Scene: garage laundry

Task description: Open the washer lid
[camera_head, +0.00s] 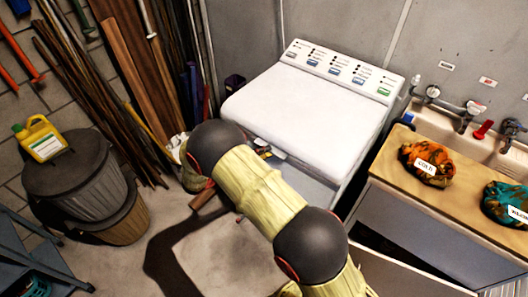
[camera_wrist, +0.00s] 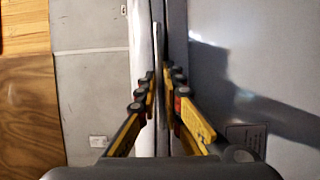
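The white washer (camera_head: 310,105) stands at the back centre in the head view. Its broad white lid lies flat and looks closed, below the raised control panel (camera_head: 340,68). My arm crosses in front of the washer and hides part of its front. My gripper (camera_wrist: 159,74) is at the washer's front, largely hidden in the head view. In the wrist view its two yellow-and-black fingers converge with a narrow gap. A thin pale strip shows between them, beside a white edge (camera_wrist: 145,35) and a grey panel (camera_wrist: 240,60). I cannot tell whether the fingers touch the strip.
A wooden counter (camera_head: 385,160) with orange (camera_head: 427,163) and teal (camera_head: 505,203) cloth bundles and a sink stands right of the washer. A dark bin (camera_head: 75,180) with a yellow jug (camera_head: 40,138) and leaning boards (camera_head: 125,60) are at left. Some floor is clear.

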